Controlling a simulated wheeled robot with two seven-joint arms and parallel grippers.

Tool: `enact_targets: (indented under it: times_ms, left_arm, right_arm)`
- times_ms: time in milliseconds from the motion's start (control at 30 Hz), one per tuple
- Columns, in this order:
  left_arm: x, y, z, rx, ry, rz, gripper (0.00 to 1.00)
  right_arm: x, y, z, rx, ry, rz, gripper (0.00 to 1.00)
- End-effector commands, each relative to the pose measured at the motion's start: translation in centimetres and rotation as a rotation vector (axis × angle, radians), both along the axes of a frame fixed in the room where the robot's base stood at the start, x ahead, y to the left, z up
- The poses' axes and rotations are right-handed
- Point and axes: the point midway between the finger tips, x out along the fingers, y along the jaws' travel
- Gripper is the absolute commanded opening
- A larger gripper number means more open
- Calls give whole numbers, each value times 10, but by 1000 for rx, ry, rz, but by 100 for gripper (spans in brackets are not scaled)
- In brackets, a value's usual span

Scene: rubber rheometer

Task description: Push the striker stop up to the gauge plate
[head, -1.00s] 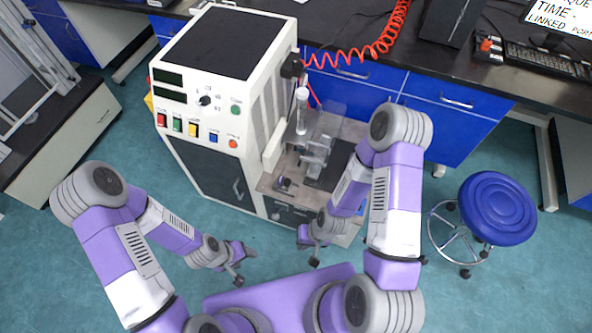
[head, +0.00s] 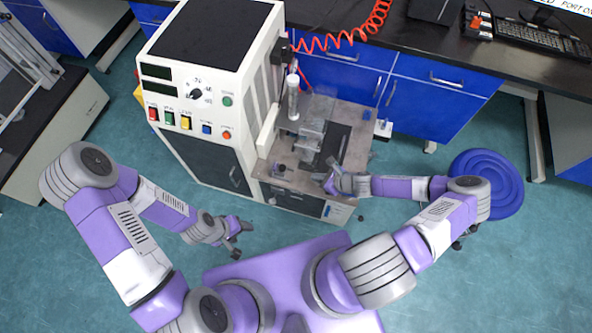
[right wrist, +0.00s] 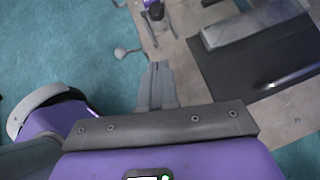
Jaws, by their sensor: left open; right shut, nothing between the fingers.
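The machine's worktop (head: 350,118) carries a grey metal block assembly (head: 309,138) beside a black plate (head: 335,140). A small dark knobbed part (head: 279,168) sits near the worktop's front left edge. I cannot tell which parts are the striker stop and gauge plate. My right gripper (head: 329,175) is shut and empty, over the worktop's front edge near the black plate. In the right wrist view its fingers (right wrist: 157,85) are together, with the black plate (right wrist: 255,60) to their right and a dark knob (right wrist: 156,13) beyond them. My left gripper (head: 240,232) is open and empty above the floor.
The white machine cabinet (head: 205,75) with its button panel stands left of the worktop. A clear upright cylinder (head: 293,98) rises at the worktop's left side. A ball-ended lever (right wrist: 122,53) sticks out past the edge. A blue stool (head: 490,170) is at the right, partly behind my right arm.

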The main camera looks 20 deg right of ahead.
Motion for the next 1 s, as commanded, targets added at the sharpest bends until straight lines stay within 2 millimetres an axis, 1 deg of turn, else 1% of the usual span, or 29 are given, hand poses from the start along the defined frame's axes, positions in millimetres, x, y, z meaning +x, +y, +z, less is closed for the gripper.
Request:
enact_targets:
  times_ms: [67, 167, 400, 567, 700, 800, 1000]
  left_arm:
    - [0, 0, -2, 0, 0, 0, 60]
    - [0, 0, -7, 0, 0, 0, 60]
    - [0, 0, -24, 0, 0, 0, 60]
    - [0, 0, -35, 0, 0, 0, 60]
    - [0, 0, -38, 0, 0, 0, 60]
    - [0, 0, -41, 0, 0, 0, 60]
    - [0, 0, -41, 0, 0, 0, 60]
  right_arm:
    - [4, 1, -4, 8, 2, -12, 0]
    - [11, 8, -14, 9, 1, -10, 0]
    - [39, 33, -49, 7, 1, -7, 0]
    - [57, 49, -71, 5, 0, -6, 0]
    - [73, 63, -68, 4, 0, -5, 0]
    - [81, 69, -67, 3, 0, -6, 0]
    - [86, 73, -66, 5, 2, -8, 0]
